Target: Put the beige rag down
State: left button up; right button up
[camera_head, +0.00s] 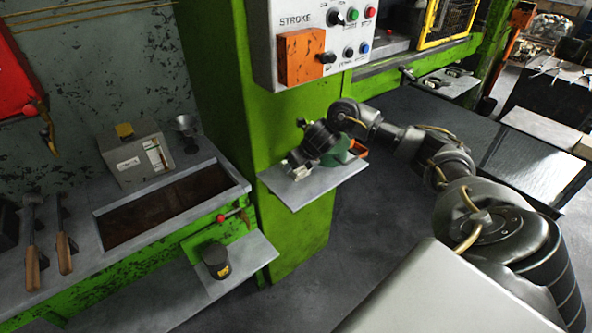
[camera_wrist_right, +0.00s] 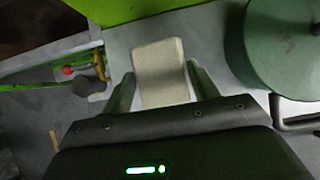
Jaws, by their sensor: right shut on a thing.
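The beige rag (camera_wrist_right: 160,73) is a pale, block-like piece between the two fingers of my right gripper (camera_wrist_right: 162,82) in the right wrist view. My right gripper is shut on it. In the head view my right gripper (camera_head: 298,160) is low over the small grey shelf (camera_head: 298,194) on the green press column. The rag is small and mostly hidden by the gripper there. I cannot tell whether the rag touches the shelf. My left gripper is not in view.
A green round container (camera_wrist_right: 282,48) stands close right of my right gripper, with an orange item (camera_head: 359,149) behind it in the head view. The control panel (camera_head: 312,38) hangs above. At left is a bench with a tray (camera_head: 160,210), hammers (camera_head: 32,240) and a lower shelf (camera_head: 245,262).

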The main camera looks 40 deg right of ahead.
aim_at(296, 171)
jog(key=f, duration=0.1)
jog(key=f+p, duration=0.1)
jog(key=f, duration=0.1)
jog(key=shift+w+a, duration=0.15)
jog(key=shift+w, duration=0.05)
jog(key=shift+f, duration=0.1)
jog(key=o, duration=0.9)
jog(key=shift+s+f, duration=0.1)
jog(key=shift+f, duration=0.2)
jog(key=b+v, duration=0.1)
jog(key=v, duration=1)
jog(key=shift+b, duration=0.3)
